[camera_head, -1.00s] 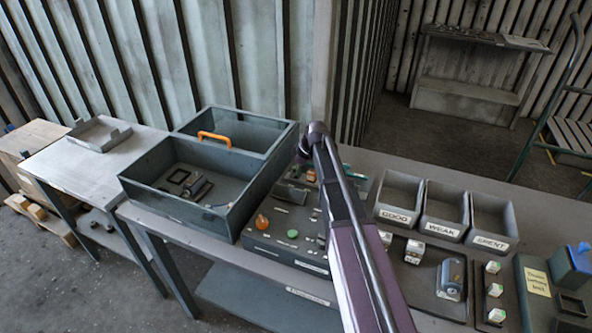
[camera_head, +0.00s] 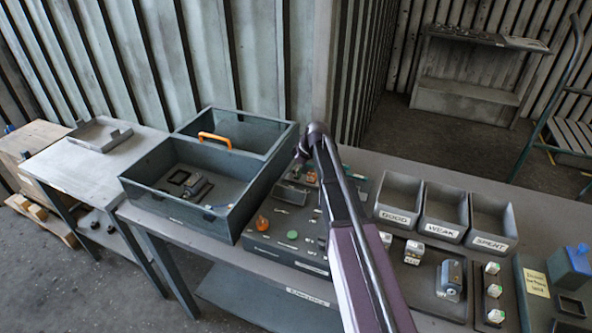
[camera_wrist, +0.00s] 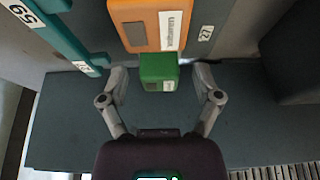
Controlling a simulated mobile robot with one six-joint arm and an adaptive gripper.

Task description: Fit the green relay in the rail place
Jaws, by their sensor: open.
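In the wrist view the green relay (camera_wrist: 158,72) is a small green block with a pale label. It is between the two spread fingers of my open gripper (camera_wrist: 160,78), with a visible gap to each finger. An orange block (camera_wrist: 152,27) with a white label is right beside it, at the top of the picture. I cannot tell whether the relay touches the orange block or how it is seated. In the head view my arm hides the gripper and the relay. The rail place cannot be made out clearly.
A teal strip (camera_wrist: 55,35) with number tags is left of the relay. In the head view the grey panel (camera_head: 262,243) carries an orange knob (camera_head: 262,223) and a green button (camera_head: 292,235). A large open box (camera_head: 180,205) is left, and labelled bins (camera_head: 394,214) are right.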

